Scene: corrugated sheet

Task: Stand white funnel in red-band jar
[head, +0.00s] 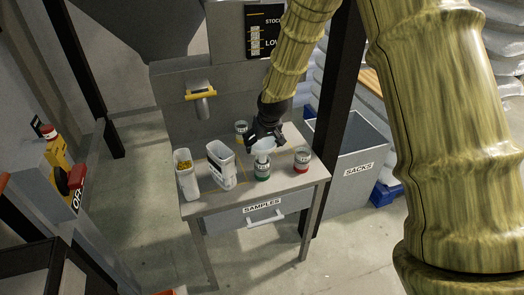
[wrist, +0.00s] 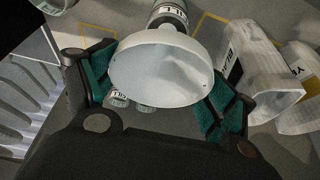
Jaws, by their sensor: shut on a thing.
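The white funnel (head: 264,145) is in my gripper (head: 263,137) over the sample table. In the wrist view the funnel's wide mouth (wrist: 160,72) faces the camera, between the teal-padded fingers of my gripper (wrist: 160,88). The red-band jar (head: 301,161) stands upright at the table's right side, to the right of the funnel and apart from it. A green-band jar (head: 262,172) stands just below the funnel in the head view; I cannot tell whether they touch.
A yellow-band jar (head: 241,131) stands behind. The table (head: 285,187) has a SAMPLES drawer. A grey SACKS bin (head: 355,185) and a dark post (head: 333,120) are close on the right.

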